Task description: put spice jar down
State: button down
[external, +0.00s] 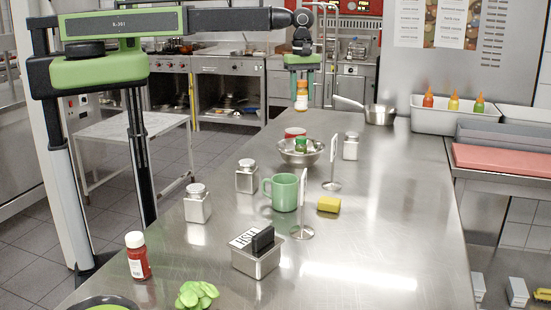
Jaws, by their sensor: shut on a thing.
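My gripper (302,62) points down over the far end of the steel counter (395,185). It is shut on a small spice jar (301,101) with orange and pale parts. The jar hangs upright below the fingers, its upper part partly hidden by them. I cannot tell whether its base touches the counter or is a little above it. Another jar, red with a white cap (138,257), stands at the near left edge of the counter.
A metal bowl (287,156) holds a green-capped jar. A saucepan (380,115) stands right of my gripper. Steel canisters (197,207), a green mug (285,193), sign holders and a yellow sponge (329,205) stand nearer. The counter's right middle is clear.

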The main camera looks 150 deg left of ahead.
aim_at(301, 107)
jog(key=shift+s+a+r, duration=0.1)
jog(key=shift+s+a, duration=0.25)
jog(key=shift+s, duration=0.25)
jog(key=shift+s+a, duration=0.3)
jog(key=shift+s, duration=0.25)
notch_tip(301, 107, down, 19)
jog(key=b, duration=1.9)
jog(key=c, duration=0.9)
grip_release()
notch_tip(301, 107, up, 13)
jog(key=p, duration=1.3)
jog(key=shift+r, duration=0.15)
